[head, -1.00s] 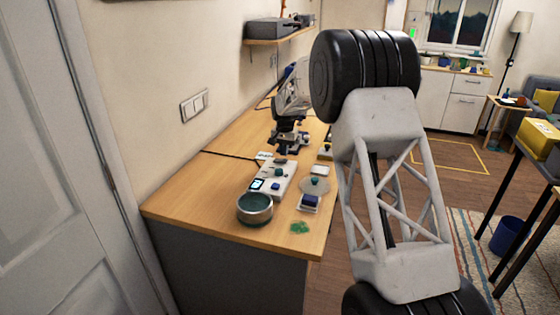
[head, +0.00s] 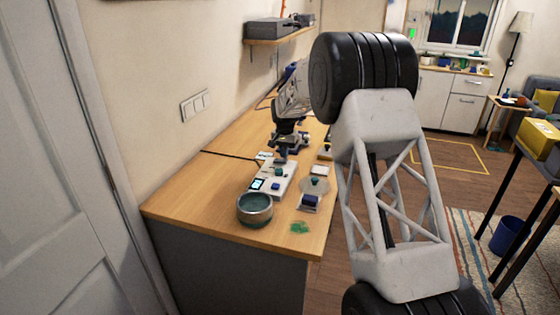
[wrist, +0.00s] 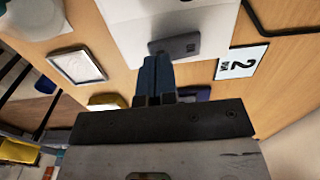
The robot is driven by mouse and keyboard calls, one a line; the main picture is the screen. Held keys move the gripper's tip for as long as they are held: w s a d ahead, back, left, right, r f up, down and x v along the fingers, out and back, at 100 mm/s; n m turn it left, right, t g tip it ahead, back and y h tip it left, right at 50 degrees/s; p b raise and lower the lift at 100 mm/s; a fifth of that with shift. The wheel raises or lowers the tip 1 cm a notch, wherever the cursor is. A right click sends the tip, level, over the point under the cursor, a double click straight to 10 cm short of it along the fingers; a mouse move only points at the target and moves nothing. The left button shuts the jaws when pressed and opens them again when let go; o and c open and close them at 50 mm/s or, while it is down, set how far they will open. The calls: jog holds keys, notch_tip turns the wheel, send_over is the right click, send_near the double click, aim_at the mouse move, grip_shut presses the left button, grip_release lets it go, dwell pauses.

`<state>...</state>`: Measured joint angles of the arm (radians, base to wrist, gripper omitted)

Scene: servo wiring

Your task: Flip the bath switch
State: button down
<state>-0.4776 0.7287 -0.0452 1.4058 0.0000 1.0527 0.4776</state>
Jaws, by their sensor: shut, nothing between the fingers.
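A white control box (head: 277,178) lies on the desk with a small display (head: 258,184), a blue part (head: 276,186) and a green knob (head: 279,172). In the wrist view, its white surface (wrist: 140,15) carries a grey lever-like part (wrist: 175,46). I cannot read a label marking it as the bath switch. A round metal bath (head: 255,209) with teal inside stands at the box's near end. My gripper (head: 281,158) is over the box's far end. In the wrist view, its blue fingers (wrist: 157,68) are shut and empty, tips right by the grey part; contact is unclear.
A white-framed tile (wrist: 77,65) is on the other side. A small stand with a blue block (head: 310,202) and a green patch (head: 299,227) are near the desk's right edge. A wall switch plate (head: 194,106) is above the desk.

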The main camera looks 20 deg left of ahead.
jog(key=shift+f, duration=0.8)
dwell(0.7)
jog(key=shift+r, duration=3.5)
jog(key=shift+r, duration=0.1)
